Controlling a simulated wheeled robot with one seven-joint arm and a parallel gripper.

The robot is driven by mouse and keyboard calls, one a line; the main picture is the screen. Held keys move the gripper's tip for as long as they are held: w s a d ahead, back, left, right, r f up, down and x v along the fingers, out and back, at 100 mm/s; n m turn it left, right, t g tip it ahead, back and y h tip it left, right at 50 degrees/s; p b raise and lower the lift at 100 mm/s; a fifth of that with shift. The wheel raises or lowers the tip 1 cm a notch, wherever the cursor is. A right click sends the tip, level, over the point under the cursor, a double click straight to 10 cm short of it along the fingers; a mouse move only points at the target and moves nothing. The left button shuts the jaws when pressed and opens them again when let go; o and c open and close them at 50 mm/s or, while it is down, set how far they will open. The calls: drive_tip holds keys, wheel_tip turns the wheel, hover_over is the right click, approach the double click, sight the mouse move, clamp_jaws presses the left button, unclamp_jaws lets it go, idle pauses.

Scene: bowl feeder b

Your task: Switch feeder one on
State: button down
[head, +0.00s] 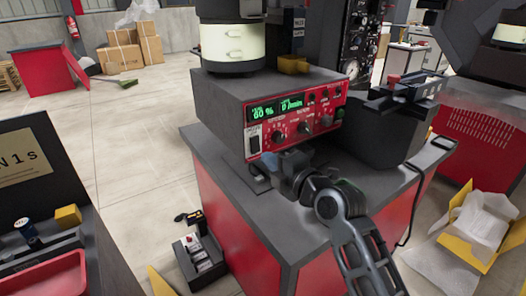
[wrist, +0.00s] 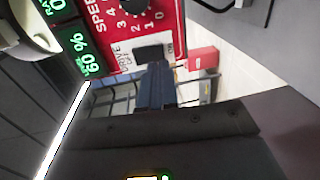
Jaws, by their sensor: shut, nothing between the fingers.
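A black rocker switch (head: 254,140) sits at the panel's lower left; in the wrist view the black switch (wrist: 149,52) is beside lettering that seems to read DRIVE and OFF. My gripper (head: 268,163) is just in front of the panel's lower left edge. In the wrist view my gripper (wrist: 154,68) is shut and empty, its tips at the switch's edge. I cannot tell whether they touch it.
The speed knob (wrist: 135,5) is close to the switch. A dark bin-like unit (head: 393,130) stands to the right on the bench. The bench (head: 290,225) has red sides. Open floor (head: 130,130) lies to the left.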

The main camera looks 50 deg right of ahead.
sight(256, 151)
drive_tip(key=shift+p+x, duration=0.35)
drive_tip(key=shift+x, duration=1.45)
drive_tip(key=shift+f, duration=0.1)
drive_tip(key=shift+w+f+b, duration=0.15)
drive_tip(key=shift+f+b, duration=0.1)
drive_tip(key=shift+b, duration=0.85)
drive_tip(key=shift+r, duration=0.3)
drive_tip(key=shift+f, duration=0.1)
